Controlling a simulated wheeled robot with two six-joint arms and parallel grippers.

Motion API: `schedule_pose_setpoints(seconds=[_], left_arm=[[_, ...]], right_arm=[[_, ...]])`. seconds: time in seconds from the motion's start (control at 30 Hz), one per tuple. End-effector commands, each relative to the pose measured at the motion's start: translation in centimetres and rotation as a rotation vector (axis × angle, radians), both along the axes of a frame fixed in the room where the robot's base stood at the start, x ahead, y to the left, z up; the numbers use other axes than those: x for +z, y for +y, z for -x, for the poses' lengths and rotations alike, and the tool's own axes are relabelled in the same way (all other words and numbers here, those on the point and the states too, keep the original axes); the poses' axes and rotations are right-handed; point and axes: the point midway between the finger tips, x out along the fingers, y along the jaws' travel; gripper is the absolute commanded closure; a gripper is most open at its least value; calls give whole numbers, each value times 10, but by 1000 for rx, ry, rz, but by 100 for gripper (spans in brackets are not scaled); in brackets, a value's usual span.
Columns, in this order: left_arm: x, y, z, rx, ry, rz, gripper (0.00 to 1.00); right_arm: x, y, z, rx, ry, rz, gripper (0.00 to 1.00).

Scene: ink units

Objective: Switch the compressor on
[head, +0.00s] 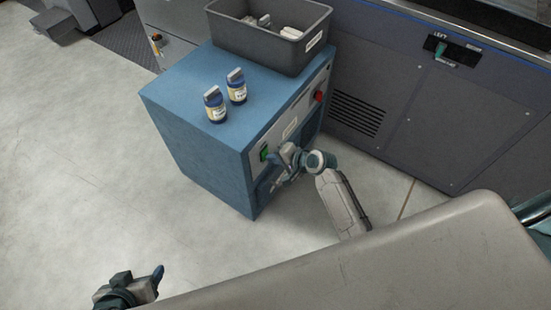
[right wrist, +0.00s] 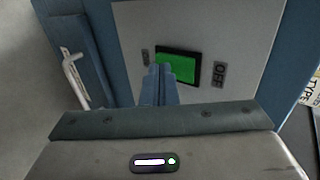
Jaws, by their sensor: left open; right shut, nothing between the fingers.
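The blue cabinet (head: 195,135) has a pale front panel with a green rocker switch (head: 264,151). In the right wrist view the switch (right wrist: 177,67) is bright green in a black frame, with an OFF label (right wrist: 220,75) on its right and a small label (right wrist: 145,57) on its left, too small to read. My right gripper (head: 278,156) is shut and empty, its blue fingertips (right wrist: 160,72) in front of the switch's left end. I cannot tell if they touch it. My left gripper (head: 150,280) is open and empty over the floor at bottom left.
A grey bin (head: 270,45) with several items and two small bottles (head: 215,105) (head: 236,86) stand on the cabinet. A red knob (head: 319,96) is further along its front. A large grey machine (head: 400,100) stands to the right.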

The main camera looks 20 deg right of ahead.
Motion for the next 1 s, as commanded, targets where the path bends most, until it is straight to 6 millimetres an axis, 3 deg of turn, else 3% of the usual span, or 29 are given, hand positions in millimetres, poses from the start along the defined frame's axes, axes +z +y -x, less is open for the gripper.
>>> schedule_pose_setpoints(seconds=[0.4,1.0], left_arm=[[3,3,2,-1,31,-17,34],[22,3,2,-1,31,-17,34]], right_arm=[[-1,2,-3,-1,-1,0,100],[15,2,-3,-1,-2,-1,100]])
